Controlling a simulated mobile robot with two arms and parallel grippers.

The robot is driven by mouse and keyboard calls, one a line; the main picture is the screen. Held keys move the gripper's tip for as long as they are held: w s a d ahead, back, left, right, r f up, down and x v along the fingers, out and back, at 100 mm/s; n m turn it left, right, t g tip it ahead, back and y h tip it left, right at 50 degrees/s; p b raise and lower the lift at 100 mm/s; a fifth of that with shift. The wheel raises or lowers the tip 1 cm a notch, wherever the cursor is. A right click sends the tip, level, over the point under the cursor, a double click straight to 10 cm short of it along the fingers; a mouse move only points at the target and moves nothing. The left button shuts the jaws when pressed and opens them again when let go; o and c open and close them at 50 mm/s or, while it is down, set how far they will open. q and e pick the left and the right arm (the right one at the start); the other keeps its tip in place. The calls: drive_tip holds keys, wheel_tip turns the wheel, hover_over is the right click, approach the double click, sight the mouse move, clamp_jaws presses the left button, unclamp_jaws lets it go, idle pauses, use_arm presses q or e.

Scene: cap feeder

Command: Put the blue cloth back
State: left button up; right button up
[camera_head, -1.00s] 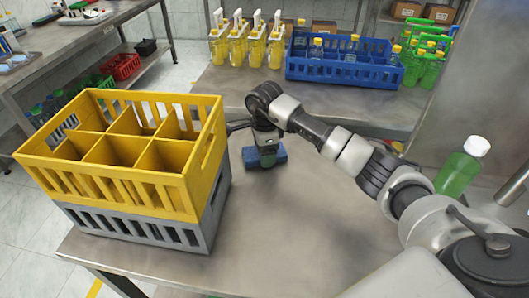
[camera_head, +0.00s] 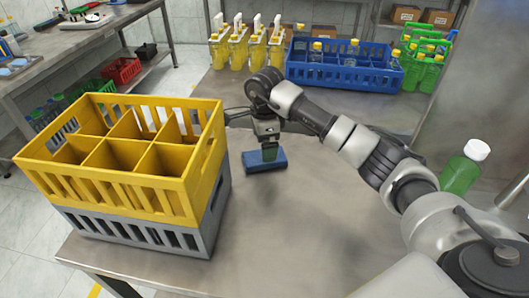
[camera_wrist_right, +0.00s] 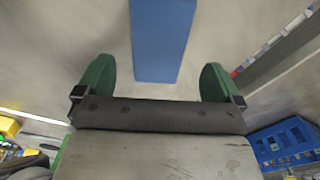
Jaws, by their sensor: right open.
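The blue cloth (camera_head: 265,161) lies flat on the metal table, right of the stacked crates, as a small folded block. It also shows in the right wrist view (camera_wrist_right: 163,38), at the top middle. My right gripper (camera_head: 270,150) is just above the cloth's far side in the head view. In the right wrist view its two green fingertips (camera_wrist_right: 157,75) are wide apart, with the near end of the cloth between and beyond them. Nothing is gripped. My left gripper is not in view.
A yellow divided crate (camera_head: 180,192) sits on a grey crate (camera_head: 190,240) at the left. A blue crate (camera_head: 340,75) with bottles stands at the back beside yellow dispensers (camera_head: 256,50). A green bottle (camera_head: 460,172) stands at the right.

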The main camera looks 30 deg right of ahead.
wheel_tip(320, 180, up, 7)
drive_tip(key=shift+r, duration=0.2)
idle(0.5)
